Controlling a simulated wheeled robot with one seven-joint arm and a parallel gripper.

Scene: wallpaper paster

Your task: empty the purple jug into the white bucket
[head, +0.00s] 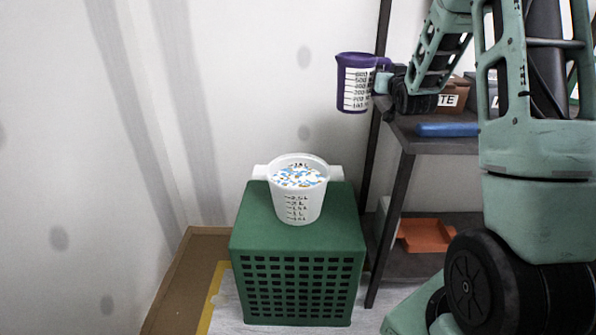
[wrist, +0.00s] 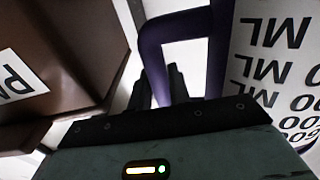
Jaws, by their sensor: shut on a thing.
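The purple jug (head: 353,92) has a white scale panel with black markings. It is held upright in the air, above and to the right of the white bucket (head: 297,204). My gripper (head: 384,80) is shut on the jug's handle at its right side. In the wrist view the purple handle (wrist: 185,27) passes by my gripper's dark fingers (wrist: 160,88), and the jug's white panel (wrist: 275,60) fills the right. The inside of the jug is hidden. The bucket stands upright and holds white, blue and orange bits.
The bucket stands on a green crate (head: 297,245). A dark shelf unit (head: 408,142) stands close at the right, with a brown labelled bin (head: 454,88), a blue item (head: 447,130) and an orange tray (head: 425,236). The space above the bucket is clear.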

